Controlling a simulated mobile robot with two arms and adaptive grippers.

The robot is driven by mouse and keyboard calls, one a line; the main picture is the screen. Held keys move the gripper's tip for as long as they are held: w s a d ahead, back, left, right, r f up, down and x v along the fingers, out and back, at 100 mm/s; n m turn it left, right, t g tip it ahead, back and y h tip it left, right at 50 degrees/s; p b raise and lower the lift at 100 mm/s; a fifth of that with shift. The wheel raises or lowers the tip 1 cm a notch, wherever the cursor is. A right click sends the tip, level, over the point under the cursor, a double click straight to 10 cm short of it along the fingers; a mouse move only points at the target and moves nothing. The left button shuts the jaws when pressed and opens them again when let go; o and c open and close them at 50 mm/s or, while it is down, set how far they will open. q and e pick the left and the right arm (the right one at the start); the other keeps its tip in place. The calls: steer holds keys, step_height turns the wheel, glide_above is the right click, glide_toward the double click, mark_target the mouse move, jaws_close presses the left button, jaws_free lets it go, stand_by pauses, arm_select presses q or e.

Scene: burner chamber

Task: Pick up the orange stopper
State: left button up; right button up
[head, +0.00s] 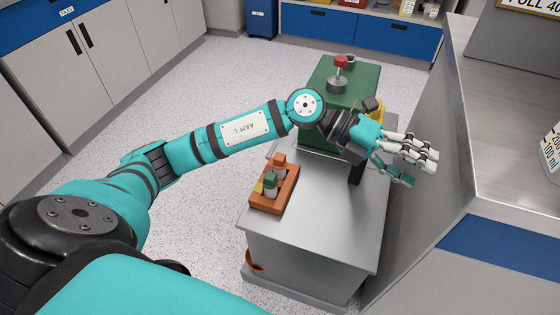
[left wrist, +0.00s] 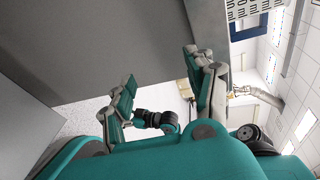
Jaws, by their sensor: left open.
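An orange stopper (head: 279,159) shows in the head view at the far end of a small orange rack (head: 286,201) on the grey cabinet top. It appears to sit on a pale vessel. My left gripper (head: 421,166) is open and empty. It is over the right side of the cabinet, well to the right of the rack and apart from the stopper. Its fingers point right, toward the metal counter. In the left wrist view the open fingers (left wrist: 160,66) have nothing between them, and I cannot make out the stopper there. My right gripper is not in view.
A green-topped vessel (head: 270,180) shares the rack. A green unit (head: 335,84) with a red knob (head: 341,62) stands behind, partly hidden by my left arm. The cabinet top (head: 325,220) right of the rack is clear. A metal counter (head: 490,150) rises at the right.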

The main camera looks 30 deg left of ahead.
arm_select(q)
steer(key=w+a+f+y, duration=0.2)
steer(key=a+f+y, duration=0.2)
steer(key=a+y, duration=0.15)
steer(key=n+g+y, duration=0.2)
steer(key=y, duration=0.8)
glide_above(280, 157)
steer(key=shift+n, duration=0.3)
steer(key=f, duration=0.3)
steer(key=f+b, duration=0.1)
steer(key=f, duration=0.2)
steer(key=f+b, duration=0.1)
steer(key=f, duration=0.3)
steer(key=shift+s+a, duration=0.25)
steer(key=shift+a, duration=0.15)
steer(key=f, duration=0.2)
steer(key=f+b, duration=0.1)
steer(key=f, duration=0.3)
steer(key=shift+w+d+f+b, duration=0.15)
steer(key=shift+w+d+b, duration=0.2)
steer(key=c, duration=0.7)
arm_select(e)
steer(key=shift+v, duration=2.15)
